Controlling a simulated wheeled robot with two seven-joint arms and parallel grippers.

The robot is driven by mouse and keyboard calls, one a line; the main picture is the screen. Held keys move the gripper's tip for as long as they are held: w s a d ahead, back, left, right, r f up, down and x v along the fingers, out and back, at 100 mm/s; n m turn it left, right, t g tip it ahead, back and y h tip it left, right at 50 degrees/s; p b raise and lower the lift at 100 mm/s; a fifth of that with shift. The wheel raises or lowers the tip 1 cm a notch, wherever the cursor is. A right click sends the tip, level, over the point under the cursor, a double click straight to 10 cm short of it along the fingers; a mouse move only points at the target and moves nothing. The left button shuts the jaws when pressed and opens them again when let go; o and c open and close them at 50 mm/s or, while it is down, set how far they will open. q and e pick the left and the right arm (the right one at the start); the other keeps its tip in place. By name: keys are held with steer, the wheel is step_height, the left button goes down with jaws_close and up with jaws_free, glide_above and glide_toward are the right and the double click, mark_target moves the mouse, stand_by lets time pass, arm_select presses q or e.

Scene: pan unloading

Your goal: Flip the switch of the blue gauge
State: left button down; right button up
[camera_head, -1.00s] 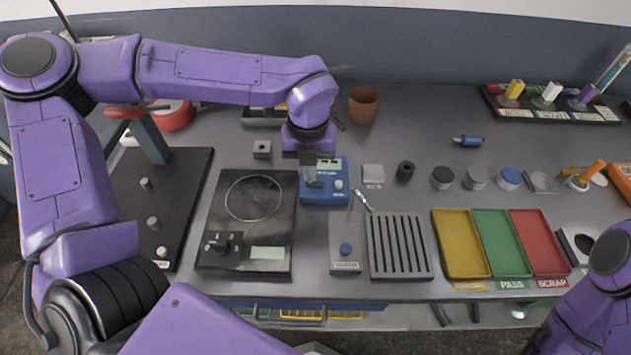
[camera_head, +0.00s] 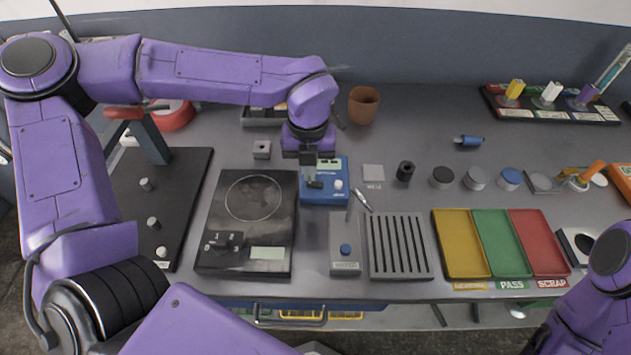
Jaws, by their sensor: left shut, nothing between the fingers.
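The blue gauge (camera_head: 337,167) is a small blue box behind the grey slotted rack. It has a greenish display at its back and a pale round knob at its right front. My left gripper (camera_head: 313,184) is shut and empty, pointing down over the left part of the gauge. It hides that part, so I cannot make out the switch or tell whether the fingertips touch it. Only the purple arm of my right side shows at the bottom right; its gripper is out of the picture.
A black scale (camera_head: 246,262) stands left of the gauge. Several pucks line up to the right, behind the yellow (camera_head: 461,265), green (camera_head: 502,268) and red (camera_head: 540,268) trays.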

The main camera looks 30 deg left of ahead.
arm_select(q)
steer(key=shift+f+b, duration=0.7)
steer(key=shift+f, duration=0.35)
stand_by(0.4)
steer(key=shift+r, duration=0.1)
step_height(320, 180, up, 7)
steer(key=p, duration=0.6)
steer(key=shift+p, duration=0.35)
